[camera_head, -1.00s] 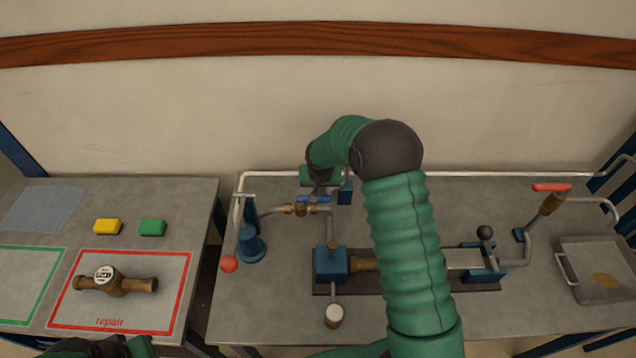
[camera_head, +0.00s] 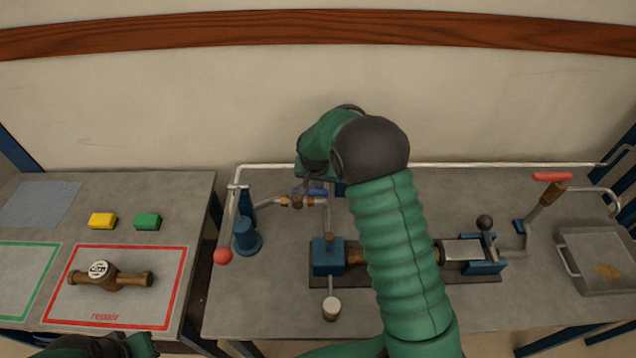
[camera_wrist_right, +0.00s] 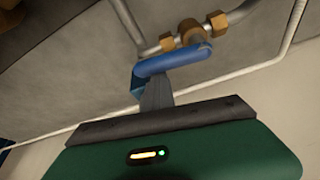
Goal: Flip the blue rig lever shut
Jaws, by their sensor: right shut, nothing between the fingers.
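The blue rig lever (camera_head: 318,192) is a short bar on the brass-fitted pipe at the back of the bench. It also shows in the right wrist view (camera_wrist_right: 172,64), lying across the fingertips. My right gripper (camera_head: 304,190) is shut and empty, pointing down at the lever's left part, which it partly covers. In the right wrist view its grey fingers (camera_wrist_right: 156,92) meet or nearly meet the lever; contact is not certain. My left gripper (camera_head: 105,346) is only partly in view at the bottom left; its fingers are not clear.
A blue clamp block (camera_head: 327,257) and a black-knobbed lever (camera_head: 485,223) stand on the bench in front. A red-balled lever (camera_head: 223,255) is at left. A metal tray (camera_head: 575,272) is at right. A brass meter (camera_head: 100,275) lies on the red-framed repair mat (camera_head: 165,296).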

